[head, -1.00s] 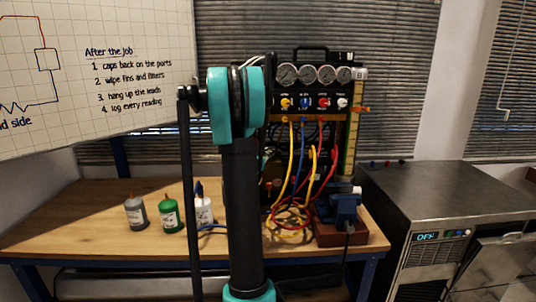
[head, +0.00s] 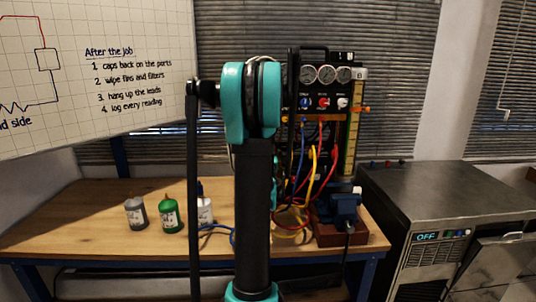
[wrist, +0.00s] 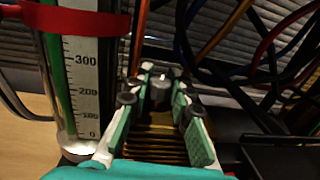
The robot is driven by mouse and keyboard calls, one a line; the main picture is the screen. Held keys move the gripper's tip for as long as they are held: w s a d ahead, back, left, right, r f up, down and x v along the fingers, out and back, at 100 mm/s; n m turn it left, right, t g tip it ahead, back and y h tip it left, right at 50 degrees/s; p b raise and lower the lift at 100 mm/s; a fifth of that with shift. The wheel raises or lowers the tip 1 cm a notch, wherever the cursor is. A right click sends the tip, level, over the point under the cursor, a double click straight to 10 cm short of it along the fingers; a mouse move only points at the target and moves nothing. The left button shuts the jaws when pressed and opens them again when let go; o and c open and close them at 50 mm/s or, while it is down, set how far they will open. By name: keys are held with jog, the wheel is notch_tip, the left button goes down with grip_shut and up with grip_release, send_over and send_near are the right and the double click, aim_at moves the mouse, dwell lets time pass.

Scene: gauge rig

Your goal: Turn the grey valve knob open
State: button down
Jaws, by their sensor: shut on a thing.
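The grey valve knob (wrist: 160,88) shows in the wrist view as a small grey cylinder between the fingertips. My gripper (wrist: 162,82), with green pads and black joints, is shut on its sides. How far the knob is turned cannot be told. In the head view my arm hides the gripper and the grey knob, and the gauge rig (head: 325,57) stands partly behind the arm.
In the wrist view a charging cylinder (wrist: 82,85) with a red strap (wrist: 85,20) stands close at left, and dark hoses crowd the right. The bench (head: 90,220) holds a grey bottle (head: 137,213), a green bottle (head: 170,216) and a blue pump (head: 340,208).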

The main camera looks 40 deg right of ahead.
jog(key=c, duration=1.3)
grip_release()
jog(key=shift+s, duration=0.1)
jog(key=v, duration=1.2)
